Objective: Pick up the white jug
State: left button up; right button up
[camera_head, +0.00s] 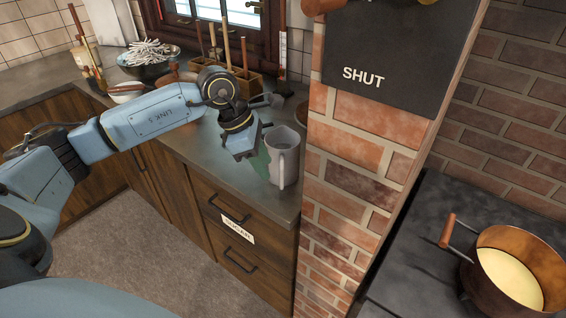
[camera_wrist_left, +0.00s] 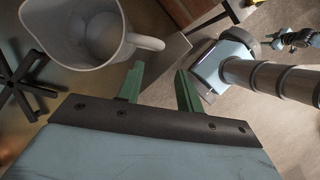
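The white jug (camera_head: 284,163) stands upright on the grey counter, close to the brick pillar, and looks light grey here. In the left wrist view the jug (camera_wrist_left: 80,28) is at the upper left, its open mouth and empty-looking inside showing. Its handle (camera_wrist_left: 147,42) points right, just beyond the fingertips. My left gripper (camera_head: 263,160) is beside the jug, on its left in the head view. In the left wrist view its two green fingers (camera_wrist_left: 158,72) are apart with nothing between them.
The brick pillar (camera_head: 342,145) rises right beside the jug. Behind on the counter (camera_head: 212,140) are a wooden holder (camera_head: 238,82) with utensils and a dark bowl (camera_head: 148,68). A copper pot (camera_head: 512,275) is on the dark stove at lower right.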

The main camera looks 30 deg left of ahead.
pick_arm(q)
jog(key=x, duration=0.3)
jog(key=w+x, duration=0.1)
jog(key=x, duration=0.1)
jog(key=shift+w+d+f, duration=0.1)
jog(key=shift+d+f, duration=0.05)
jog(key=shift+d, duration=0.3)
jog(key=shift+f, duration=0.15)
pick_arm(e)
jog(key=shift+w+d+r, duration=0.1)
jog(key=shift+w, duration=0.95)
pick_arm(q)
jog(key=shift+c, duration=0.5)
grip_shut()
pick_arm(e)
jog(key=shift+s, duration=0.15)
